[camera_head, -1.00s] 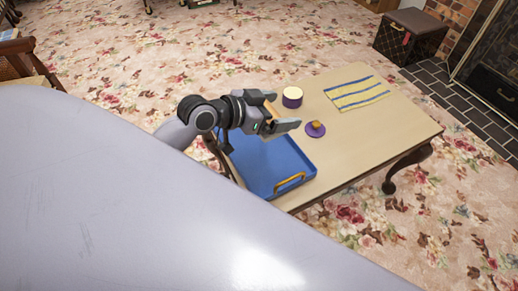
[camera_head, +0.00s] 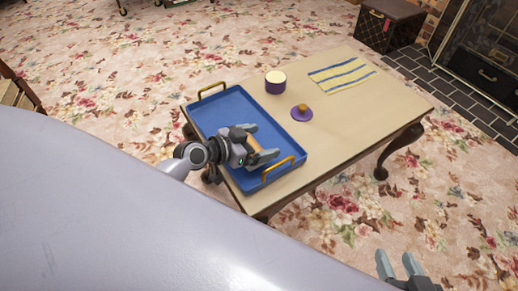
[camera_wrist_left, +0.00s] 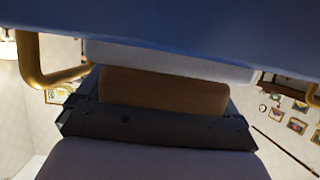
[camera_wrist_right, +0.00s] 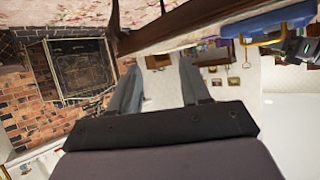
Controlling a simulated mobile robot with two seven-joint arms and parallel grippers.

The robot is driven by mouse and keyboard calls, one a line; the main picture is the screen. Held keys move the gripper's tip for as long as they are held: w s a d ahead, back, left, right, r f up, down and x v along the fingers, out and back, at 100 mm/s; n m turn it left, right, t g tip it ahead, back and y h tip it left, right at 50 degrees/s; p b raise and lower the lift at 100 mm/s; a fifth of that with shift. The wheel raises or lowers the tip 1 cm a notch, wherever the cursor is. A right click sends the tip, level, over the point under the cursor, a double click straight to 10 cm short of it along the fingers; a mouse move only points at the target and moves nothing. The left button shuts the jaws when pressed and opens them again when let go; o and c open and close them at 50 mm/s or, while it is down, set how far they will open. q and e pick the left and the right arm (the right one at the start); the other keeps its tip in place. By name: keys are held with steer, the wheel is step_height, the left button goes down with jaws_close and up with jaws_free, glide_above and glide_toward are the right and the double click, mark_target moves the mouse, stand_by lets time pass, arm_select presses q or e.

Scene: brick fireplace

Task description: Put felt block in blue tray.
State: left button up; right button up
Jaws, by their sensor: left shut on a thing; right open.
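A tan-brown block, the felt block (camera_head: 256,145), is held between the fingers of my left gripper (camera_head: 262,143). It also shows close up in the left wrist view (camera_wrist_left: 165,92). The left gripper is shut on it, low over the front half of the blue tray (camera_head: 222,112). Whether the block touches the tray floor I cannot tell. The blue tray has two gold handles and sits on the left part of the table. My right gripper (camera_head: 397,262) is open and empty, in front of the table, with its two fingers apart in the right wrist view (camera_wrist_right: 160,85).
The wooden table (camera_head: 345,130) also carries a purple pot with a cream top (camera_head: 275,82), a purple lid with a gold knob (camera_head: 302,112) and a striped cloth (camera_head: 342,76). A brown trunk (camera_head: 388,24) stands behind on the floor. The table's right front is clear.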

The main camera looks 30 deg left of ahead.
arm_select(q)
steer(key=shift+f, duration=0.95)
arm_select(e)
steer(key=shift+w+a+y, duration=0.3)
steer(key=shift+a+y, duration=0.1)
steer(key=shift+a, duration=0.05)
arm_select(q)
steer(key=shift+f+b, duration=0.2)
steer(key=shift+b, duration=0.15)
steer(key=o, duration=0.7)
arm_select(e)
steer(key=shift+a, duration=0.1)
arm_select(q)
steer(key=shift+r, duration=0.1)
steer(key=shift+r+p, duration=0.15)
steer(key=shift+p, duration=0.15)
steer(key=p+v, duration=0.1)
steer(key=v, duration=0.9)
steer(key=shift+s+a, duration=0.15)
steer(key=shift+s, duration=0.15)
steer(key=shift+s+a+r, duration=0.25)
steer(key=shift+s+a, duration=0.05)
steer(key=shift+s, duration=0.25)
arm_select(e)
steer(key=shift+s+d+r+h, duration=0.1)
steer(key=shift+s+d+h, duration=0.1)
steer(key=shift+d, duration=0.15)
steer(key=shift+s+d+h, duration=0.1)
steer(key=shift+d+h, duration=0.1)
steer(key=shift+d, duration=0.15)
